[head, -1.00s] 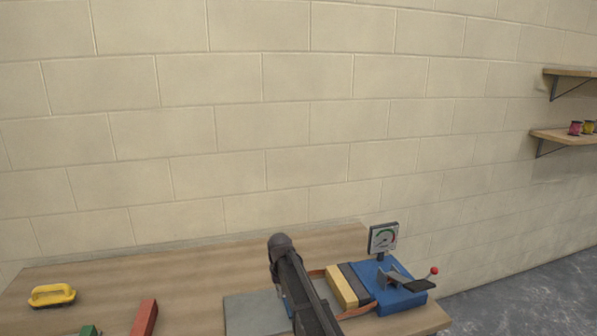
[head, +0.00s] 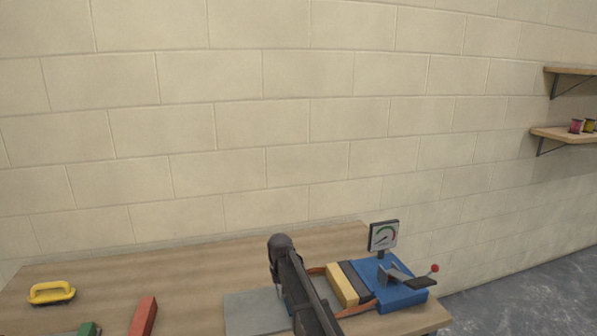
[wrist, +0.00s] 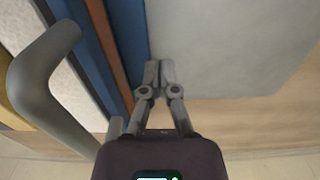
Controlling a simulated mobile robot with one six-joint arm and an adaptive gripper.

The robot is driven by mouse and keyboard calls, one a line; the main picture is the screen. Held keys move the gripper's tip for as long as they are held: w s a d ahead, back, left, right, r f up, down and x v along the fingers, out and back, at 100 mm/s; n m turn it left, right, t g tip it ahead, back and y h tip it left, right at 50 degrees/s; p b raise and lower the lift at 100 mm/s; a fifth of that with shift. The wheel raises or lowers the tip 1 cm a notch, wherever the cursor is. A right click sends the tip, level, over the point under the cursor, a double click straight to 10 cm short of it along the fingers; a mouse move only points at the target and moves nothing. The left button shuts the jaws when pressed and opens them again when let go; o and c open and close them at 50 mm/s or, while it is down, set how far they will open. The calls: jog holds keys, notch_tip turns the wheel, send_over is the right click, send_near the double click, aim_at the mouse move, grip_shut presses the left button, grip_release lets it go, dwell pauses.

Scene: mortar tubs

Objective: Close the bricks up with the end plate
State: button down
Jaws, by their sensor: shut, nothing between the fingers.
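In the wrist view my gripper (wrist: 158,66) is shut and empty. Its fingertips are beside a blue plate edge (wrist: 128,40), over or near a grey sheet (wrist: 225,45); I cannot tell whether they touch. A brown strip (wrist: 104,45) and another blue strip (wrist: 82,50) lie left of that edge. In the head view the clamp (head: 402,295) is blue, with a red-knobbed lever. A yellow brick (head: 342,287) and a dark piece (head: 355,280) sit against its left side. I cannot tell for sure which piece is the end plate.
A grey bent handle (wrist: 30,85) rises close left of my gripper. A dial gauge (head: 383,235) stands behind the clamp. A red brick (head: 143,316), a green piece (head: 89,329) and a yellow-handled tool (head: 51,292) are on the bench's left. Bare wood (head: 190,275) lies between.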

jog(key=shift+f+b, duration=1.3)
jog(key=shift+f, duration=0.05)
dwell(0.5)
jog(key=shift+r+p, duration=0.95)
jog(key=shift+d, duration=0.2)
dwell(0.6)
jog(key=shift+w+d, duration=0.5)
jog(key=shift+d, duration=1.1)
jog(key=shift+w+d, duration=0.45)
jog(key=shift+d, duration=1.1)
jog(key=shift+w+d, duration=0.5)
jog(key=shift+d, duration=1.1)
jog(key=shift+s+a+r+p, duration=0.15)
jog(key=shift+a+r+p, duration=0.25)
jog(key=shift+r+p, duration=1.25)
jog(key=shift+s+a+r+p, duration=0.1)
jog(key=shift+a+r+p, duration=0.35)
jog(key=shift+r+p, duration=1.25)
jog(key=shift+s+a+r+p, duration=0.15)
jog(key=shift+a+r+p, duration=0.25)
jog(key=shift+r+p, duration=1.25)
